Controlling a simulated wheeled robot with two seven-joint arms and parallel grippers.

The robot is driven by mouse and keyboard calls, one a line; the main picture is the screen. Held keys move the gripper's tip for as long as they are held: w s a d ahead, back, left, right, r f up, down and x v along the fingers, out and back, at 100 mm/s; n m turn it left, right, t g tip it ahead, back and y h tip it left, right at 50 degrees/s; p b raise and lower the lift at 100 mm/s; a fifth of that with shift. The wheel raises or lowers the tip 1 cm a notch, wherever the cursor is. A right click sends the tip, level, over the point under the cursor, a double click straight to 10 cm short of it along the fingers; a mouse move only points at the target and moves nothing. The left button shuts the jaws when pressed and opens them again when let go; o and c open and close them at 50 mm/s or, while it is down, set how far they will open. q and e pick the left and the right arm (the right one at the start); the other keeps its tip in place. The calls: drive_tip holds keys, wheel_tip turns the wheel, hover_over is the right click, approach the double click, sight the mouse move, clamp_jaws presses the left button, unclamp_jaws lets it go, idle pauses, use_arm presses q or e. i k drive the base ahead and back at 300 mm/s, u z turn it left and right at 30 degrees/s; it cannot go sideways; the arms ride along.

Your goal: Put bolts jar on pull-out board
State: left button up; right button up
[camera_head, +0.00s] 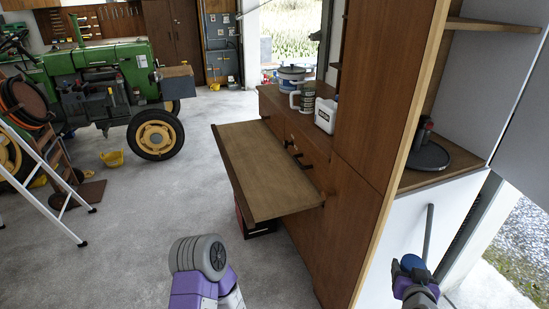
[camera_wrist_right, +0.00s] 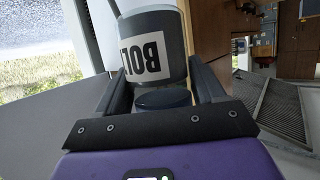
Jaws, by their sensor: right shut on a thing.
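The bolts jar (camera_wrist_right: 152,50) is a grey cylinder with a white label reading "BOL" in the right wrist view. It sits between the two dark fingers of my right gripper (camera_wrist_right: 160,70), which is shut on it. In the head view my right gripper (camera_head: 414,278) is at the lower right, in front of the white cabinet side, with a small blue and dark round shape at it. The pull-out board (camera_head: 262,165) is a bare wooden slab extending left from the wooden cabinet, well left of my right gripper.
The tall wooden cabinet (camera_head: 375,120) stands between my right gripper and the board. Its counter holds a white canister (camera_head: 326,115) and other containers. A dark round-based object (camera_head: 428,153) is on the right shelf. A green tractor (camera_head: 100,85) and stepladder (camera_head: 45,185) stand left.

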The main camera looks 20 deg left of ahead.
sight(249, 161)
drive_tip(key=u, duration=0.7)
drive_tip(key=i, duration=1.4)
drive_tip(key=u, duration=0.95)
drive_tip(key=i, duration=0.9)
drive_tip(key=u, duration=0.15)
